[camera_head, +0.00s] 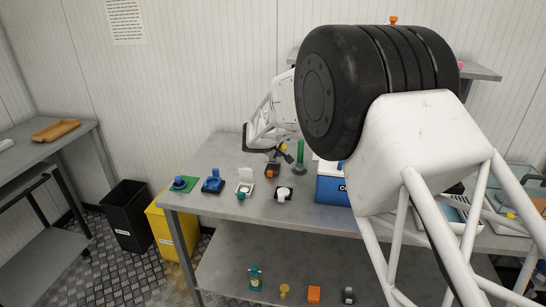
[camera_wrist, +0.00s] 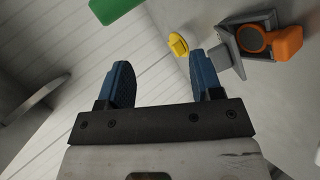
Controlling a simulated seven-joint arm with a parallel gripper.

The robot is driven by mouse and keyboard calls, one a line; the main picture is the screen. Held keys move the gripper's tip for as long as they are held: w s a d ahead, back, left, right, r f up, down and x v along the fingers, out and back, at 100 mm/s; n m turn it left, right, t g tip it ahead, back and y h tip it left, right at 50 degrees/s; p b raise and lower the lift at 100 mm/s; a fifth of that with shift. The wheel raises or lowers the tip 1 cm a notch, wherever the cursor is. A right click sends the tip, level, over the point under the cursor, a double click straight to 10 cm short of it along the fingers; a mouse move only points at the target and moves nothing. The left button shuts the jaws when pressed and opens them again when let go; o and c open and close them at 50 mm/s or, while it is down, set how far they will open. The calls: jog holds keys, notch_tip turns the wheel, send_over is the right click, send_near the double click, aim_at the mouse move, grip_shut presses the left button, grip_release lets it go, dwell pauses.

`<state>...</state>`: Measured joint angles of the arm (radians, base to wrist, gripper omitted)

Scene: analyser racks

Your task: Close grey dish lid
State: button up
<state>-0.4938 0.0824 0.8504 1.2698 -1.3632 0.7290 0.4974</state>
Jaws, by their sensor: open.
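The grey dish (camera_wrist: 252,38) is in the upper right of the wrist view, a small grey square body with a round recess. A grey flap that looks like its lid (camera_wrist: 230,56) stands raised at its left side. An orange part (camera_wrist: 287,43) adjoins it on the right. In the head view the grey and orange item (camera_head: 272,170) is small on the bench, its details unclear. My gripper (camera_wrist: 162,76) is open and empty, its blue fingers apart. The right finger is near the flap in the picture; no contact shows. In the head view my gripper (camera_head: 287,154) is small and close to the dish.
A yellow piece (camera_wrist: 178,46) shows beyond my fingers, and a green cylinder (camera_head: 300,153) stands behind. A white open-lidded box (camera_head: 245,178), a blue item (camera_head: 212,184) and a black-and-white item (camera_head: 283,194) sit nearby. A blue box (camera_head: 332,188) stands to the right.

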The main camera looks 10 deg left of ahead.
aim_at(273, 160)
jog(key=w+m+g, duration=0.1)
jog(key=m+g, duration=0.1)
jog(key=g, duration=0.1)
jog(key=w+a+f+m+g, duration=0.1)
jog(key=m+g, duration=0.2)
jog(key=w+m+g, duration=0.1)
jog(key=m+g, duration=0.2)
jog(key=shift+a+f+g, duration=0.15)
jog(key=shift+a+g, duration=0.1)
jog(key=shift+g, duration=0.15)
jog(key=shift+w+a+m+g+y, duration=0.25)
jog(key=shift+a+m+g+y, duration=0.35)
jog(key=shift+g, duration=0.4)
jog(key=shift+w+a+r+m+g+y, duration=0.2)
jog(key=shift+w+r+m+g+y, duration=0.35)
jog(key=shift+g+y, duration=0.25)
jog(key=shift+w+a+r+m+g+y, duration=0.2)
jog(key=shift+w+r+m+g+y, duration=0.3)
jog(key=shift+g+y, duration=0.3)
jog(key=shift+f, duration=0.1)
jog(key=shift+x, duration=3.95)
